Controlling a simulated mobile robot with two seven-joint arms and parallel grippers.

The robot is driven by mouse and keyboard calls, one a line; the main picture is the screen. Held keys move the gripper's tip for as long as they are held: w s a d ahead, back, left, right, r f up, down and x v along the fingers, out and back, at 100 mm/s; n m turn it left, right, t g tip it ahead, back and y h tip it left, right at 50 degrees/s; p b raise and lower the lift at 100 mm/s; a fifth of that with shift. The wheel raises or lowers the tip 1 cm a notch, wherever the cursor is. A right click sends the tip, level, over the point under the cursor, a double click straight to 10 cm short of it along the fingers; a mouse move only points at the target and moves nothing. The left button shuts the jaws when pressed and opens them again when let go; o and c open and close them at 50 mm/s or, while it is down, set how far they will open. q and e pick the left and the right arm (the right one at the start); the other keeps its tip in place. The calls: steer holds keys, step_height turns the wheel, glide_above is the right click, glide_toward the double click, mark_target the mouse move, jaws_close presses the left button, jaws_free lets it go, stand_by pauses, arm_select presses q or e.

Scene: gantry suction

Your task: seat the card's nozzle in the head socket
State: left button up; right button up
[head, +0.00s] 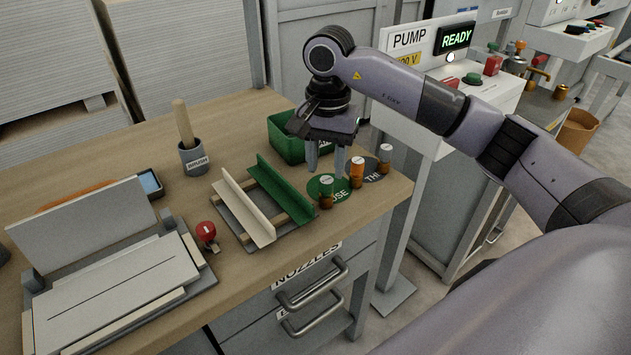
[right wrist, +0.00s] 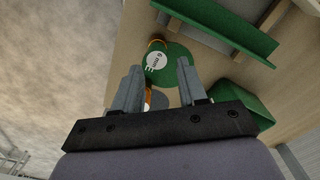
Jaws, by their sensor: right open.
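My right gripper (head: 326,170) points down, open and empty, above and behind the green nozzle. I cannot make out the head socket. My left gripper is not in view.
A green bin (head: 287,140) stands behind the gripper. A rack with cream and green rails (head: 268,200) lies left of the nozzles. A brush cup (head: 193,160), a red knob (head: 206,232) and a grey press-like fixture (head: 120,285) stand farther left. A pump box (head: 425,45) reads "READY".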

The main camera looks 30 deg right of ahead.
mark_target(327, 179)
step_height(327, 179, down, 2)
steer(key=shift+s+f, duration=0.15)
steer(key=shift+f+p, duration=0.55)
steer(key=shift+f, duration=1.8)
jaws_close()
